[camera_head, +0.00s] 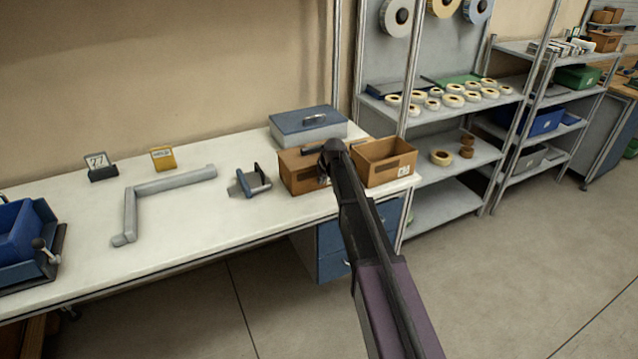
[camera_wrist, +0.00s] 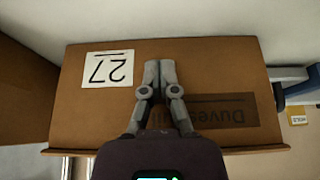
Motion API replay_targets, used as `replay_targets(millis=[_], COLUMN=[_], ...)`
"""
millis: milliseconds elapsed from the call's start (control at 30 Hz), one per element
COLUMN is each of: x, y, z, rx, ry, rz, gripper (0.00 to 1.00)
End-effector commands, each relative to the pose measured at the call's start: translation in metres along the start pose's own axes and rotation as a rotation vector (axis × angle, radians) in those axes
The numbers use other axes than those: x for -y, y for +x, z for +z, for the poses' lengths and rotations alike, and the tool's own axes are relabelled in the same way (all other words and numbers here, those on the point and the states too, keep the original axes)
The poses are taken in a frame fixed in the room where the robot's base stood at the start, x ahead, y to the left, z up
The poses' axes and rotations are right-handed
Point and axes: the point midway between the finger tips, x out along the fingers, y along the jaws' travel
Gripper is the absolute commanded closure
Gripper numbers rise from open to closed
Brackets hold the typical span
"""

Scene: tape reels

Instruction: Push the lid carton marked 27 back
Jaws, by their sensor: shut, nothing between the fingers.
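The carton marked 27 (camera_head: 298,172) is brown and stands near the right end of the white workbench, partly hidden by my arm. In the wrist view the carton (camera_wrist: 75,120) fills most of the picture, with an upside-down white 27 label (camera_wrist: 107,69) and a dark printed strip (camera_wrist: 225,112). My gripper (camera_wrist: 160,66) is shut and empty, its fingertips in front of this face between the label and the strip. I cannot tell whether they touch it. In the head view my gripper (camera_head: 325,178) is mostly hidden behind my wrist.
An open brown carton (camera_head: 385,163) stands close on the right. A blue-lidded box (camera_head: 308,126) is behind. A small grey stand (camera_head: 250,182) lies left, then an angled grey bar (camera_head: 165,188), a yellow card holder (camera_head: 163,158) and a 27 card stand (camera_head: 100,168).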

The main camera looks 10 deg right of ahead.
Motion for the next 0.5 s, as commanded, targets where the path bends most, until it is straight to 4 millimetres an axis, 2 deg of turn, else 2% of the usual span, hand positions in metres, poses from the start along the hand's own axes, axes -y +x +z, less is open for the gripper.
replay_targets(millis=[500], x=[0.0], y=[0.008], z=[-0.017], rx=[0.0], ry=[0.0], rz=[0.0], gripper=[1.0])
